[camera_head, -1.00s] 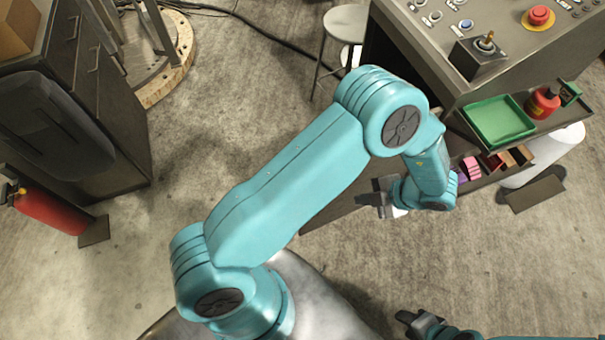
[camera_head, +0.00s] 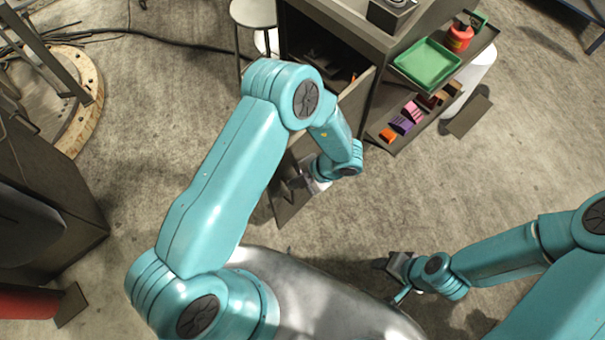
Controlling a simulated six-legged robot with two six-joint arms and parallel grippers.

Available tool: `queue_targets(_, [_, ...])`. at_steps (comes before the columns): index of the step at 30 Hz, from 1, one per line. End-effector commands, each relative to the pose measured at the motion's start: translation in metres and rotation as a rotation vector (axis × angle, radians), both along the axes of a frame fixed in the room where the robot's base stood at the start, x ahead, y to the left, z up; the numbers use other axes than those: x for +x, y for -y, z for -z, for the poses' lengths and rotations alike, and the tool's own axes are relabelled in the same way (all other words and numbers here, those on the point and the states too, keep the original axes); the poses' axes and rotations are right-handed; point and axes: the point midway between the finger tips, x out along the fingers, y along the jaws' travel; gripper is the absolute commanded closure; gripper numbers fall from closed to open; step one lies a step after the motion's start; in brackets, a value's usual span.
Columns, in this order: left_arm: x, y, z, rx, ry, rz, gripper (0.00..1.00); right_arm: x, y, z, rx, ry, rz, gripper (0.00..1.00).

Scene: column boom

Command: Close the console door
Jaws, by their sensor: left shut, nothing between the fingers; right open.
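The grey console (camera_head: 350,25) stands at the top centre with its dark front compartment open. Its door (camera_head: 356,104) is swung out towards me, and my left arm covers its middle. The door's lower part (camera_head: 290,210) shows below that arm. My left gripper (camera_head: 288,184) is shut and empty, close over the door's free end; I cannot tell whether it touches. My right gripper (camera_head: 388,263) is open and empty, low over the floor, to the right of the door and apart from it.
A side shelf on the console holds a green tray (camera_head: 427,63) and a red can (camera_head: 460,36), with several small coloured blocks (camera_head: 405,120) below. A stool (camera_head: 253,14) stands left of the console. Dark cabinets fill the left edge.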

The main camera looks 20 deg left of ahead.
Motion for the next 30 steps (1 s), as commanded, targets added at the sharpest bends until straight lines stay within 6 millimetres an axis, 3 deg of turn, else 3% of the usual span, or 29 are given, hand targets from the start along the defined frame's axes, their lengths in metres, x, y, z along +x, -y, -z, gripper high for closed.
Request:
queue_targets(2, [-0.005, -0.009, 0.012, -0.001, -0.005, -0.002, 1.00, 0.000, 0.000, -0.003, 0.000, 0.000, 0.000, 0.57])
queue_targets(9, [0.006, -0.042, 0.008, -0.002, 0.000, -0.002, 1.00, 0.000, 0.000, -0.013, 0.000, 0.000, 0.000, 0.57])
queue_targets(25, [0.007, -0.052, 0.009, -0.001, 0.000, 0.004, 1.00, 0.000, 0.000, -0.013, 0.000, 0.000, 0.000, 0.57])
queue_targets(30, [0.011, -0.070, 0.010, -0.001, 0.000, 0.036, 1.00, 0.000, 0.000, -0.010, 0.000, 0.000, 0.000, 0.57])
